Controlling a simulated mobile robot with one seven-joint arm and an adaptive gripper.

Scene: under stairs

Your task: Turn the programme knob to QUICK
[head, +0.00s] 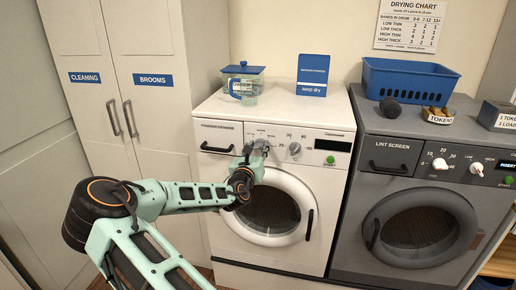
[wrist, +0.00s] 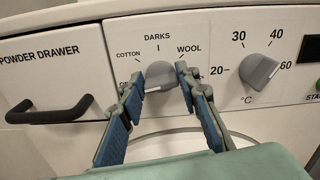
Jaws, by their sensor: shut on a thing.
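The grey programme knob (wrist: 160,74) is on the white washing machine's panel, with COTTON, DARKS and WOOL printed around its upper side. I cannot read a QUICK label in either view. Which mark the knob points at is hard to tell. My gripper (wrist: 159,82) is shut on the knob, one finger on its left side and one on its right. In the head view my gripper (head: 249,158) reaches the panel from the left and covers part of the knob and its labels.
A second grey knob (wrist: 259,71) with temperature marks is close to the right. The powder drawer handle (wrist: 50,110) sticks out at left. The round door (head: 269,209) is below. A grey dryer (head: 349,200) with its own knobs stands at right. Cupboard doors (head: 115,110) are at left.

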